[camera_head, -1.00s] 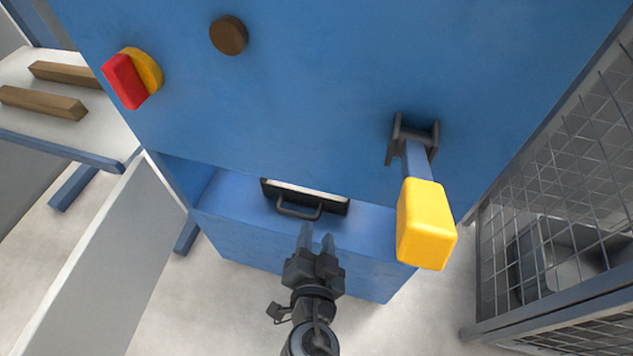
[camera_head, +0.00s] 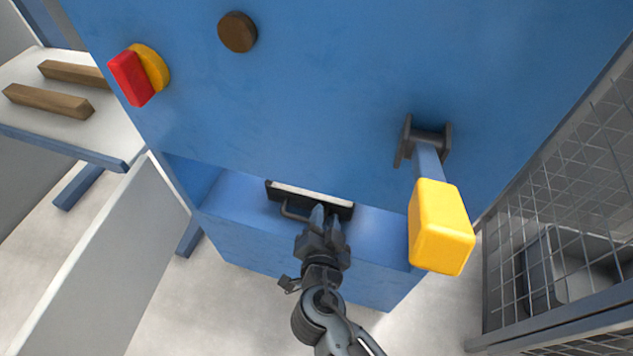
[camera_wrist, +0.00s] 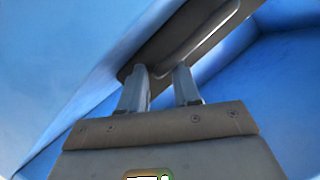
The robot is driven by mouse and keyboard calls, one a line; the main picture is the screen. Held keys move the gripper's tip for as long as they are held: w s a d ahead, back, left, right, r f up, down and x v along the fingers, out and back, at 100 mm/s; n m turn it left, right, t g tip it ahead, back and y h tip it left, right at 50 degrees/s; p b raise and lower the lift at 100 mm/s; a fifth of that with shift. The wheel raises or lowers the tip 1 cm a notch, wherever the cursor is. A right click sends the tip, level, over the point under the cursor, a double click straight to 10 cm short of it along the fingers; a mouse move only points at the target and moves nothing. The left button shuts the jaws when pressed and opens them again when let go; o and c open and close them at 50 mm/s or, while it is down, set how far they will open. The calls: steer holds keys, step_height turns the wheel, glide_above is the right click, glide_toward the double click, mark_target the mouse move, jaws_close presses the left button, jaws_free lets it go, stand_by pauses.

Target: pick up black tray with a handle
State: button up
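The black tray (camera_head: 335,206) sits on the blue ledge of the machine, partly under the overhanging blue panel. Its handle (camera_head: 289,211) sticks out at the front and is partly hidden by my gripper. My gripper (camera_head: 325,212) has reached the tray's front, at the right part of the handle. In the wrist view my gripper (camera_wrist: 160,80) has its two fingers apart, with the tray (camera_wrist: 205,25) right at their tips. A gap shows between the fingers. I cannot tell whether the handle lies between them.
A yellow-ended lever (camera_head: 440,228) juts out to the right of my gripper. The blue panel (camera_head: 320,90) hangs over the ledge (camera_head: 235,195). A wire cage (camera_head: 555,200) stands at right, and a pale board (camera_head: 115,260) at left.

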steer(key=shift+f, duration=0.1)
jaws_close()
